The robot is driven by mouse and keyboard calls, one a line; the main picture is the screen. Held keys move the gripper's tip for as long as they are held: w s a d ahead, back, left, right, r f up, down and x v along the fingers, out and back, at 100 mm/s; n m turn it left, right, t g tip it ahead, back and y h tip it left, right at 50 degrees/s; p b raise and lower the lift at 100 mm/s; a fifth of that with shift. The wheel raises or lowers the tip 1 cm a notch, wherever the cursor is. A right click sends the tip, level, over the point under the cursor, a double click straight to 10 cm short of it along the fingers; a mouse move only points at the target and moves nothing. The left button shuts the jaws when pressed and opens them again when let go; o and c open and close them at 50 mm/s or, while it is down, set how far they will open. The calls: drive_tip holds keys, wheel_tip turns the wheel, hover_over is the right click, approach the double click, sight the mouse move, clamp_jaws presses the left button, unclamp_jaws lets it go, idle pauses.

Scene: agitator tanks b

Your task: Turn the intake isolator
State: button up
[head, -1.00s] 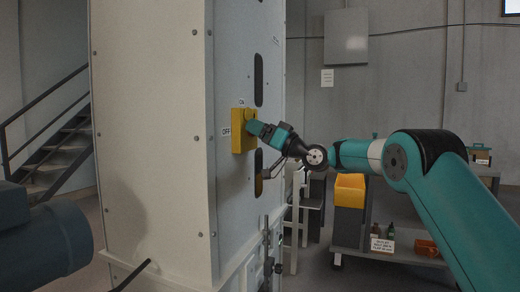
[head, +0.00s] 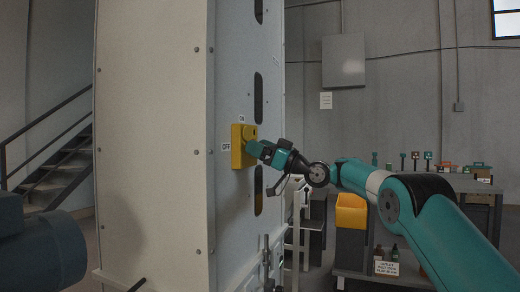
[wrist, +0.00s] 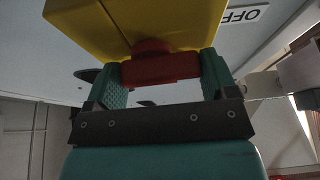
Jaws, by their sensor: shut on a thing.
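The intake isolator is a yellow box (head: 237,160) on the side of a tall pale cabinet. It also shows at the top of the wrist view (wrist: 150,22). Its red handle (wrist: 160,69) lies crosswise between my fingers in the wrist view. My gripper (head: 253,149) reaches the box from the right and is shut on that handle. The OFF label (head: 226,147) is left of the box, and the ON label (head: 242,118) is above it. The handle is hidden by my gripper in the head view, so its exact angle against the labels is unclear.
The cabinet (head: 155,150) fills the left middle, with dark slots above and below the isolator. A dark rounded machine (head: 45,245) is at lower left, before a staircase. A yellow bin (head: 351,214) and a workbench with several items stand behind my arm.

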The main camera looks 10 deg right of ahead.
drive_tip(key=o, duration=0.8)
drive_tip(key=shift+o, duration=0.2)
drive_tip(key=b+v, duration=1.3)
drive_tip(key=v, duration=0.4)
drive_tip(key=shift+d+f, duration=0.15)
drive_tip(key=shift+d, duration=0.05)
drive_tip(key=shift+s, duration=0.1)
